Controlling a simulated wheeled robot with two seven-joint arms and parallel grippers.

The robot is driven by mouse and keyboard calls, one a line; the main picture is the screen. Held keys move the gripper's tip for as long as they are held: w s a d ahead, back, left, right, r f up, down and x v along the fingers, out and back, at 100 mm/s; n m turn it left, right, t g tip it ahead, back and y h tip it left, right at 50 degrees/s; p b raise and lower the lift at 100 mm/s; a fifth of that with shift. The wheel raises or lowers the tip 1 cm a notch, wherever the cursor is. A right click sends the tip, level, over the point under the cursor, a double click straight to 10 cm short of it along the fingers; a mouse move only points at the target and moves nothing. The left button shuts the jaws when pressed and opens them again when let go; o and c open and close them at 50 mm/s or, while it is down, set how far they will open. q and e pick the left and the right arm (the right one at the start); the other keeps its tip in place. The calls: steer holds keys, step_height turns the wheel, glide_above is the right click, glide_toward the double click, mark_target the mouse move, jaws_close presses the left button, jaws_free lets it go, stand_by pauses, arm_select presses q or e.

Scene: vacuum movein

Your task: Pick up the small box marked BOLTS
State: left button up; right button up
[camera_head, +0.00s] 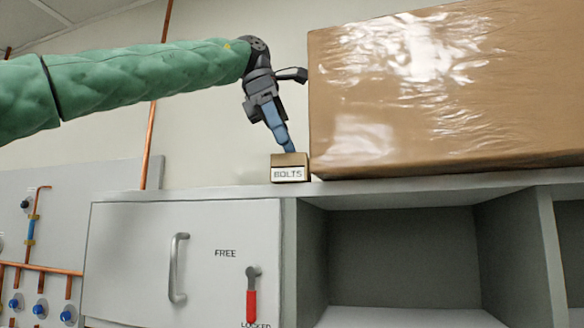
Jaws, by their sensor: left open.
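The small brown box marked BOLTS (289,168) sits on top of the grey cabinet (215,194), near its front edge. Its white label faces me. My left gripper (288,147) comes down from above with its blue fingers pointing at the box, the tips at its top edge. From this low angle I cannot tell whether the fingers touch the box or are behind or around it. My left gripper is open. My right gripper is not in view.
A large brown box (440,95) wrapped in shiny film stands immediately right of the small box. The cabinet has a closed door with a handle (178,268) and a red lever (252,294), and open shelves at right. Copper pipes (152,120) run at left.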

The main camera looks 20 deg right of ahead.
mark_target(292, 161)
arm_select(q)
steer(key=p+x, duration=0.2)
steer(key=shift+w+d+f, duration=0.15)
steer(key=shift+w+f, duration=0.1)
steer(key=shift+f, duration=0.15)
steer(key=shift+s+f, duration=0.25)
steer(key=shift+f, duration=0.25)
steer(key=shift+d+f, duration=0.15)
steer(key=shift+w, duration=0.1)
steer(key=c, duration=1.2)
